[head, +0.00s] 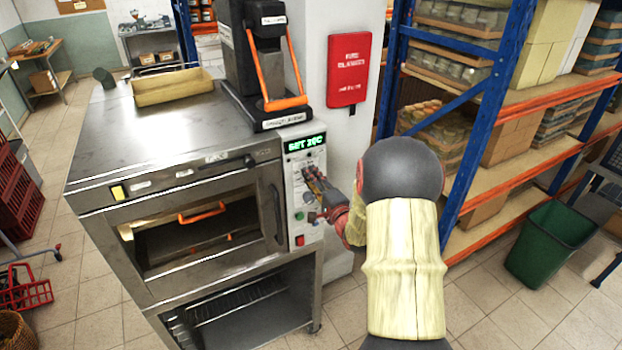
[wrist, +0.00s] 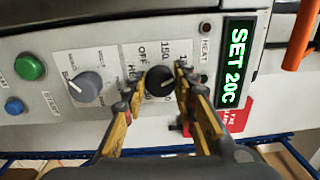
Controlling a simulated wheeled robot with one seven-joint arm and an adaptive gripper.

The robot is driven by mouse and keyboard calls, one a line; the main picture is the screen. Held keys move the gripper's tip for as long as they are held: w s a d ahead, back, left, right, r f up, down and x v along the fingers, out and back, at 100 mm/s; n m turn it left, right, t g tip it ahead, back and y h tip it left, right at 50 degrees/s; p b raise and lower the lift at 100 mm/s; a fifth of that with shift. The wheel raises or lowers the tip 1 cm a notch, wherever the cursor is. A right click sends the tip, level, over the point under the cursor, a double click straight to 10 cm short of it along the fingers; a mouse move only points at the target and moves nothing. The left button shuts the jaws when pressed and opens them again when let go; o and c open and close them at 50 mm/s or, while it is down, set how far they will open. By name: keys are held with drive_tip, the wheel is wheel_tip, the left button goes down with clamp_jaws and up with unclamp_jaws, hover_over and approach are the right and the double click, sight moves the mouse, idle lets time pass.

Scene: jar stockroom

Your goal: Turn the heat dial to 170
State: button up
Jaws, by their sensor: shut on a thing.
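The heat dial (wrist: 160,81) is a small black knob on the light control panel of a steel oven. In the wrist view its label shows OFF and 150 around it, with other marks partly hidden by my fingers. My gripper (wrist: 157,88) has its yellow and dark fingers on either side of the dial, shut on it. The green display (wrist: 233,62) beside it reads SET 20C. In the head view the display (head: 305,144) also shows at the top of the panel, and my gripper (head: 312,180) reaches the panel from the right, hiding the dial.
A grey selector knob (wrist: 86,87), a green button (wrist: 30,67) and a blue button (wrist: 14,106) sit beside the dial. The oven door handle (head: 276,214) stands just left of the panel. A blue and orange rack (head: 497,75) and a green bin (head: 550,243) are at right.

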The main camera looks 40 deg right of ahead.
idle(0.4)
drive_tip(key=o, duration=1.1)
drive_tip(key=shift+o, duration=0.2)
drive_tip(key=shift+s, duration=0.1)
drive_tip(key=v, duration=1.1)
drive_tip(key=shift+s, duration=0.4)
drive_tip(key=shift+a+f, duration=0.1)
